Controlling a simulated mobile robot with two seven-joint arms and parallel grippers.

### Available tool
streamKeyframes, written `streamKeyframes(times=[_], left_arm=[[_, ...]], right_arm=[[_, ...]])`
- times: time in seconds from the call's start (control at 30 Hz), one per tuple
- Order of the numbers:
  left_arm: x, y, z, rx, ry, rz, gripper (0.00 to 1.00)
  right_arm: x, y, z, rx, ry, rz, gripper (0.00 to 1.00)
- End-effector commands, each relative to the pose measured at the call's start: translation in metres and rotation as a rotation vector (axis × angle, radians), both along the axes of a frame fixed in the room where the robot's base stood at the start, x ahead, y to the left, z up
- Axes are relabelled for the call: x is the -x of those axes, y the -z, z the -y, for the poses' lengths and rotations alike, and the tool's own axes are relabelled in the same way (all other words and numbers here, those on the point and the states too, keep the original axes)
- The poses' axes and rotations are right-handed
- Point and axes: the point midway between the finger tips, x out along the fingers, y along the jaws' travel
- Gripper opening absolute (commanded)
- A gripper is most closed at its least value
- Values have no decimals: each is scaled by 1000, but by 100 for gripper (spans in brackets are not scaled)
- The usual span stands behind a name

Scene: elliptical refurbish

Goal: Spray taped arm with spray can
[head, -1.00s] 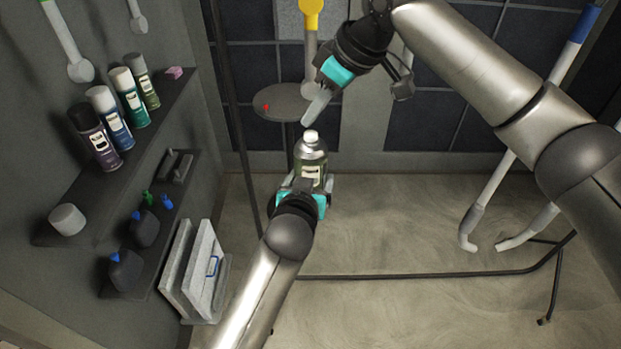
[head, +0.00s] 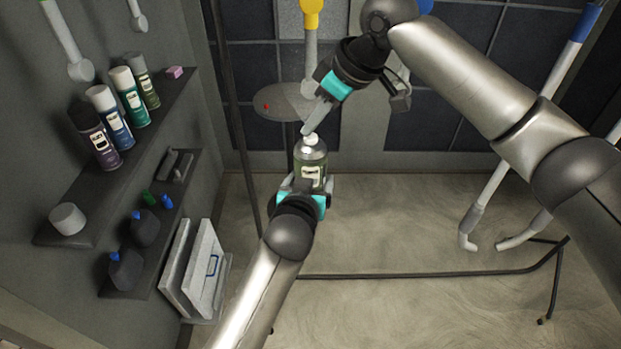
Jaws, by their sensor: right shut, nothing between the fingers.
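The spray can (head: 311,165) is green and silver with a white nozzle (head: 311,140) and stands upright in the middle of the head view. My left gripper (head: 305,190) comes up from below and is shut around its lower body. My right gripper (head: 308,129) comes in from the upper right, its fingers shut and empty. Its fingertips are at the nozzle's top and seem to touch it. A long grey arm with a blue upper section (head: 583,24) leans at the right. A grey arm with a yellow top (head: 311,14) stands behind. Which is the taped arm is unclear.
A wall shelf (head: 150,125) at the left holds several spray cans and a white round tub (head: 67,219). A lower shelf (head: 150,262) holds dark bottles. A round grey table (head: 272,103) stands behind. A dark rail (head: 430,275) crosses the floor, which is otherwise mostly clear.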

Motion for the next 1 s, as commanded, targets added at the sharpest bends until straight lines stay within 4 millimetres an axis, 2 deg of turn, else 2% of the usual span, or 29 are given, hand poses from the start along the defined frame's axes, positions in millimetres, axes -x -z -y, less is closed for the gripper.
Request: streamKeyframes(times=[0.03,0.37,0.8,1.0], left_arm=[[-2,-7,2,5,4,19,15],[-3,-10,2,6,5,24,15],[-2,-7,1,4,3,17,15],[-2,-6,1,3,3,14,15]], right_arm=[[0,3,1,6,2,-5,0],[0,1,2,8,3,-6,0],[0,-41,1,5,1,-3,0],[0,-49,1,3,1,-4,0]])
